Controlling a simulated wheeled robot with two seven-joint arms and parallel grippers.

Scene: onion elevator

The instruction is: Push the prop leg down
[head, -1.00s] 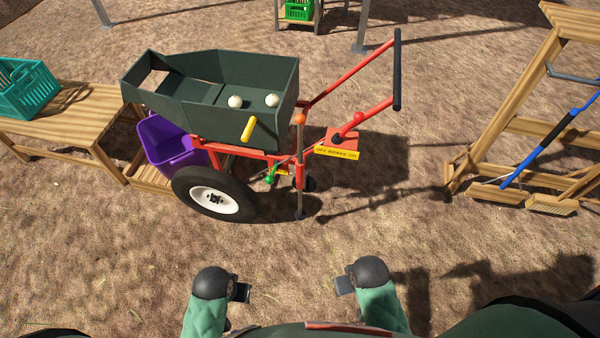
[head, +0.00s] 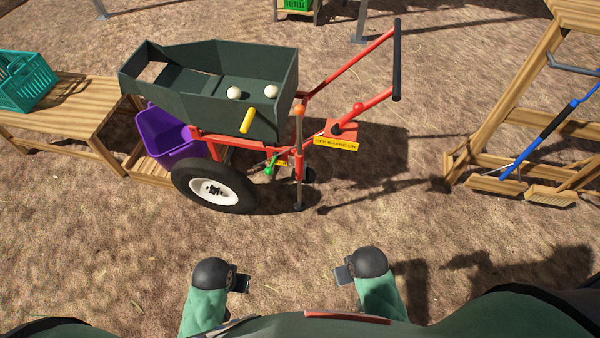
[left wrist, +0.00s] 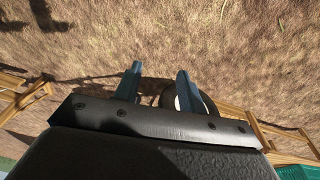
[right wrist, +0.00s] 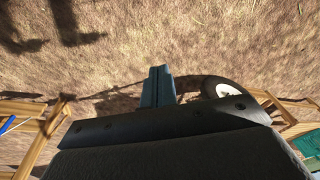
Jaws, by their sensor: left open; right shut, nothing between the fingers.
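The prop leg (head: 299,165) is a thin upright grey rod with an orange knob (head: 299,110) on top, on the near side of the red cart frame. Its lower end is at or close to the ground; I cannot tell if it touches. My left gripper (head: 240,284) is low in the head view, well short of the cart; its fingers (left wrist: 157,88) are apart and empty in the left wrist view. My right gripper (head: 343,275) is also short of the cart; its fingers (right wrist: 158,85) are together and empty in the right wrist view.
The cart has a dark green hopper (head: 190,105) with two white onions, a wheel (head: 213,188) and a red handle with a brake plate (head: 336,144). A purple bin (head: 172,135) and wooden bench (head: 75,107) stand left, a wooden rack (head: 505,100) right. Ground before the cart is clear.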

